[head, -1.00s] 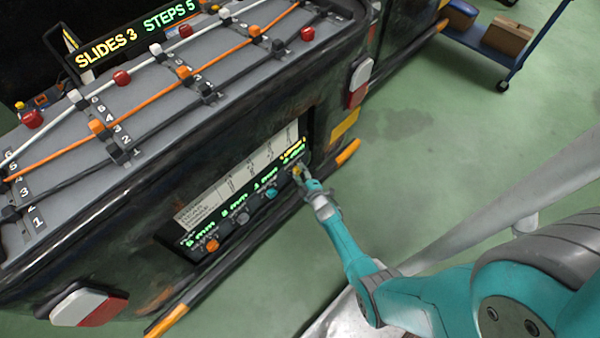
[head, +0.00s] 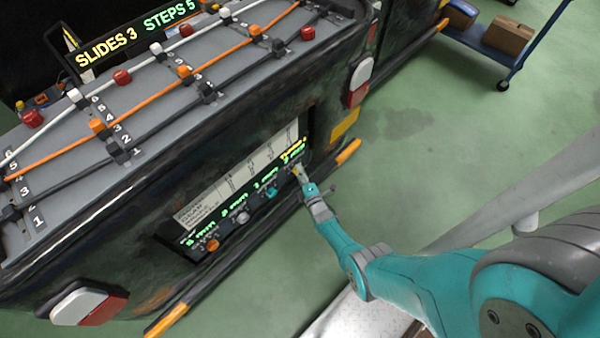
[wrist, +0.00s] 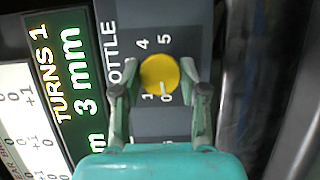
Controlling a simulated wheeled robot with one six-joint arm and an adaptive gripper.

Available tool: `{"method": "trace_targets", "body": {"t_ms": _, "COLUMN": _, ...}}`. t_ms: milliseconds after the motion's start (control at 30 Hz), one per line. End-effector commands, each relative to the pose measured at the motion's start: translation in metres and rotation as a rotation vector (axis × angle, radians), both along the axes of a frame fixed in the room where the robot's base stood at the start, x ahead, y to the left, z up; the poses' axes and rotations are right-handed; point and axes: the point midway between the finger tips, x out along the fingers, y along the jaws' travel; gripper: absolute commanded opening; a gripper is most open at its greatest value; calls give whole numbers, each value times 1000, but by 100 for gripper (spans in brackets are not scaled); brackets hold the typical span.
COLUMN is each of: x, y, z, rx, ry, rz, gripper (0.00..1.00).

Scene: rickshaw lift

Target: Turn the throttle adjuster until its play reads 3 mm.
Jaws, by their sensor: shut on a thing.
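The throttle adjuster is a round yellow knob (wrist: 160,74) on a grey panel, with part of the word THROTTLE and the numbers 0, 1, 4 and 5 showing around it in the wrist view. My gripper (wrist: 160,88) is shut on it, one finger on each side. In the head view my gripper (head: 298,172) is at the right end of the knob row and mostly hides the yellow knob. The display (wrist: 82,85) beside the knob reads TURNS 1 and 3 mm in the wrist view.
An orange knob (head: 212,244), a grey knob (head: 243,217) and a teal knob (head: 271,191) sit left of my gripper, under green readouts. A paper chart (head: 235,180) is above them. A black and orange bar (head: 240,245) runs below the panel. Green floor (head: 430,150) is clear to the right.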

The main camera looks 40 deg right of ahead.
Motion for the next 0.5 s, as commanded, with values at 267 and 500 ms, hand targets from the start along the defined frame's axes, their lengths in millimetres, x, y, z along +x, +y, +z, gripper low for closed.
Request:
{"method": "trace_targets", "body": {"t_ms": 267, "x": 1, "y": 2, "z": 0, "rx": -10, "ry": 2, "rz": 6, "gripper": 8}}
{"method": "trace_targets", "body": {"t_ms": 500, "x": 1, "y": 2, "z": 0, "rx": -10, "ry": 3, "rz": 5, "gripper": 63}}
